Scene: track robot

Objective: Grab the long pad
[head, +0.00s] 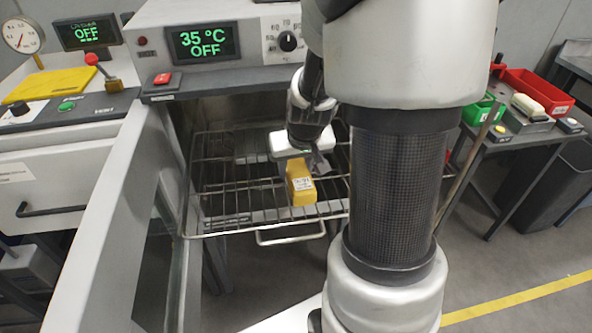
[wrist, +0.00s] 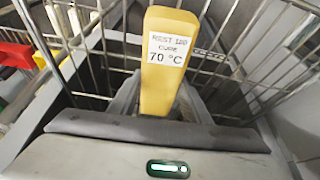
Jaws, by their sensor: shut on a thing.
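The long pad (head: 301,187) is a yellow bar with a white label, at the front of the wire rack in the open oven. In the wrist view the long pad (wrist: 166,75) points away from me, and its label reads "70 °C" on the last line. My gripper (head: 304,160) is over the rack, shut on the pad's near part, with a finger on each side in the wrist view (wrist: 160,100). The fingers hide part of the pad. I cannot tell whether the pad rests on the rack or is just above it.
The oven door (head: 112,205) stands open on the left. The wire rack (head: 225,200) has a front handle. The oven display (head: 205,42) reads "35 °C OFF". A flat yellow plate (head: 50,84) lies on the left machine. A red bin (head: 537,92) stands on the right table.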

